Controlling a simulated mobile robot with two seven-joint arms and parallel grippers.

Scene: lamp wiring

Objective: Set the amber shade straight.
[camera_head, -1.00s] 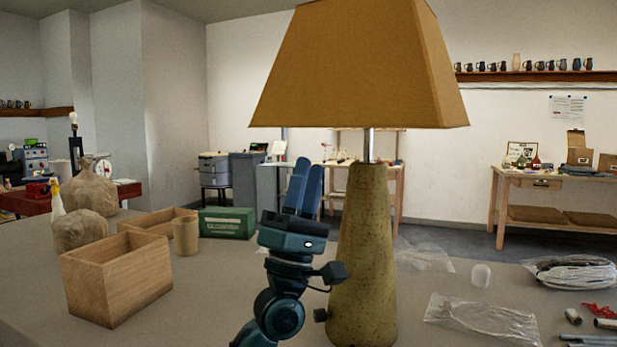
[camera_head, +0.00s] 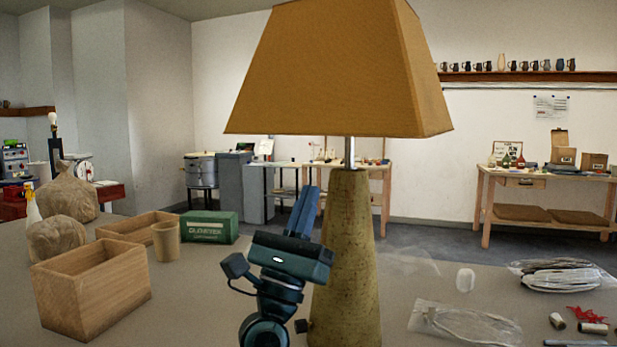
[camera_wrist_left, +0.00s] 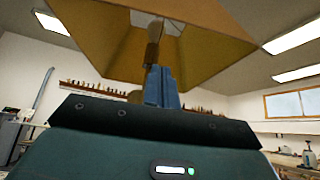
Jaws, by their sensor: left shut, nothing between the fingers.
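The amber shade (camera_head: 340,75) sits on top of the lamp with the mottled tan base (camera_head: 347,260). A short metal stem (camera_head: 350,152) shows between them. The shade's lower edge runs slightly down to the right in the head view; I cannot tell how far it is off straight. My left gripper (camera_head: 310,188) points up, below the shade's lower edge and left of the lamp base in the picture. Its fingers are shut and empty. The left wrist view shows the shade's open underside (camera_wrist_left: 150,40) above the fingers (camera_wrist_left: 160,84). My right gripper is out of view.
Two wooden boxes (camera_head: 95,287), a tan cup (camera_head: 166,242), a green box (camera_head: 209,227) and brown paper bags (camera_head: 68,192) stand to the left. A clear plastic bag (camera_head: 465,322), a small white piece (camera_head: 465,279) and bundled cable (camera_head: 562,275) lie to the right.

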